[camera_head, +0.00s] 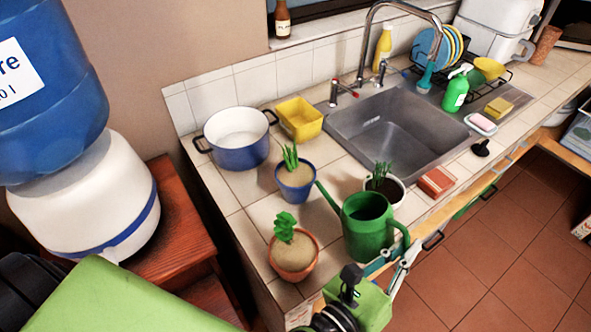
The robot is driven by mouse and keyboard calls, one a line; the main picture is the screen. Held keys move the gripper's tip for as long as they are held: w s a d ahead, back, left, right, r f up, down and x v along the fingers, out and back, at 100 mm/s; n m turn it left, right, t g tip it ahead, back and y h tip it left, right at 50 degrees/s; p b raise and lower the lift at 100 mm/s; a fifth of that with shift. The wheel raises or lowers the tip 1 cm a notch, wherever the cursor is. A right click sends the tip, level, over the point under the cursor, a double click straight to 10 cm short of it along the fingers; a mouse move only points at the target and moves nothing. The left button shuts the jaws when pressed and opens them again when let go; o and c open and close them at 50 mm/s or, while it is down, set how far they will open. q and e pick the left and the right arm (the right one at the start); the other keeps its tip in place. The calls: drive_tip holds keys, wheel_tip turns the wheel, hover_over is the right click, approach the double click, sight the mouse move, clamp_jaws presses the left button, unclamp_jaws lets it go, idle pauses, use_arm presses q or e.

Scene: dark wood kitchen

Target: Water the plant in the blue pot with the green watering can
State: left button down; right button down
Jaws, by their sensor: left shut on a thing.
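The green watering can (367,232) is upright near the front edge of the counter, its spout pointing up and left towards the blue pot (296,187). I cannot tell whether its base touches the counter. The blue pot holds sandy soil and a small spiky green plant (291,158). The spout tip is just right of the pot and apart from it. My left gripper (396,264) is shut on the can's handle at its lower right; its fingers are partly hidden. My right gripper is not in view.
A terracotta pot with a plant (294,256) stands left of the can, and a white pot (397,190) close behind it. A blue saucepan (237,145), yellow container (299,119), red block (436,182) and sink (395,125) are around. A water dispenser (85,190) stands left.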

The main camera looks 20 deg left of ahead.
sight(401, 231)
use_arm(q)
drive_tip(key=shift+n, duration=0.9)
drive_tip(key=shift+w+a+r+p, duration=0.15)
drive_tip(key=shift+a+r+p, duration=0.2)
drive_tip(key=shift+r, duration=0.3)
drive_tip(key=shift+w+a+r+p, duration=0.15)
drive_tip(key=shift+a+r+p, duration=0.1)
drive_tip(key=shift+r+p, duration=0.25)
drive_tip(key=shift+w+a+r+p, duration=0.15)
drive_tip(key=shift+a+r+p, duration=0.15)
drive_tip(key=shift+r, duration=0.45)
drive_tip(key=shift+a+r, duration=0.15)
drive_tip(key=shift+r, duration=0.1)
drive_tip(key=shift+m, duration=0.5)
drive_tip(key=f+b, duration=0.1)
drive_tip(key=d+f+b, duration=0.1)
drive_tip(key=f, duration=0.1)
drive_tip(key=f+b, duration=0.1)
drive_tip(key=shift+s+d+f, duration=0.15)
drive_tip(key=shift+s+d, duration=0.1)
drive_tip(key=shift+s, duration=0.05)
drive_tip(key=d+m, duration=0.1)
drive_tip(key=s+d+m+p, duration=0.1)
drive_tip(key=m, duration=0.1)
drive_tip(key=d+f+m, duration=0.1)
drive_tip(key=shift+s+m+p, duration=0.15)
drive_tip(key=shift+m+p, duration=0.15)
drive_tip(key=shift+p, duration=0.1)
